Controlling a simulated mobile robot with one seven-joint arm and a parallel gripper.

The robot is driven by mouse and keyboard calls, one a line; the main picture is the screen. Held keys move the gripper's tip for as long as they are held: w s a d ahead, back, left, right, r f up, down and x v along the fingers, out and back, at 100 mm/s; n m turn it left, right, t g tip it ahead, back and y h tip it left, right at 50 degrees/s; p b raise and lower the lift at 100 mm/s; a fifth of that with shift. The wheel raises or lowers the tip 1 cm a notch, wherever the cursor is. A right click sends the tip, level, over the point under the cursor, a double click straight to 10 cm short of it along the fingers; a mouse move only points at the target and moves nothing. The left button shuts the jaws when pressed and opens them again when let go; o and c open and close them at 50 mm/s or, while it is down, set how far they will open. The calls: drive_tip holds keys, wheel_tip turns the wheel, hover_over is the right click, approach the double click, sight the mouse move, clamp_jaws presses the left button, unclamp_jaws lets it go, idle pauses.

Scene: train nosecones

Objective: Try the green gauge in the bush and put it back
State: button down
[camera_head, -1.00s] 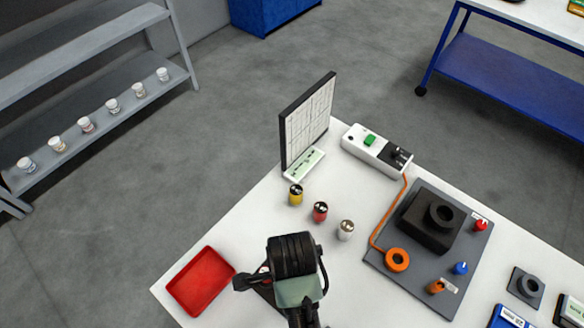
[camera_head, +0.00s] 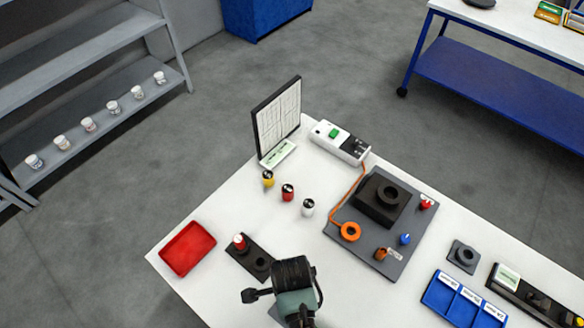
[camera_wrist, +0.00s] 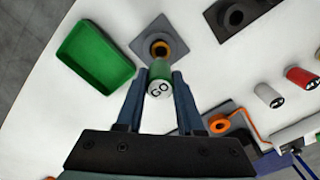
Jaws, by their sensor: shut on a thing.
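My gripper (camera_wrist: 166,99) is shut on the green gauge (camera_wrist: 158,72) in the wrist view, its white end marked GO facing the camera. In the head view my gripper (camera_head: 296,300) hides the gauge. A dark stand (camera_head: 249,254) holds a red gauge with a white top (camera_head: 239,241) and shows one empty hole.
A red tray (camera_head: 188,248) stands left of the stand, and a green tray (camera_wrist: 95,58) lies left of the bush. Yellow (camera_head: 268,178), red (camera_head: 288,192) and white (camera_head: 308,207) cylinders stand in a row. A grey board (camera_head: 350,205) carries a black block and an orange ring.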

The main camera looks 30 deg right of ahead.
drive_tip(key=shift+w+f+b, duration=0.15)
drive_tip(key=shift+f+b, duration=0.65)
drive_tip(key=shift+f, duration=0.1)
wheel_tip(320, 180, down, 3)
drive_tip(key=b, duration=0.3)
drive_tip(key=shift+r, duration=0.1)
drive_tip(key=shift+p, duration=0.55)
drive_tip(key=shift+f+b, duration=0.3)
drive_tip(key=shift+f, duration=0.45)
idle(1.0)
drive_tip(key=shift+p, duration=0.45)
idle(0.9)
drive_tip(key=shift+f+b, duration=0.35)
drive_tip(key=shift+f, duration=0.25)
idle(0.8)
drive_tip(key=shift+p, duration=0.35)
idle(1.1)
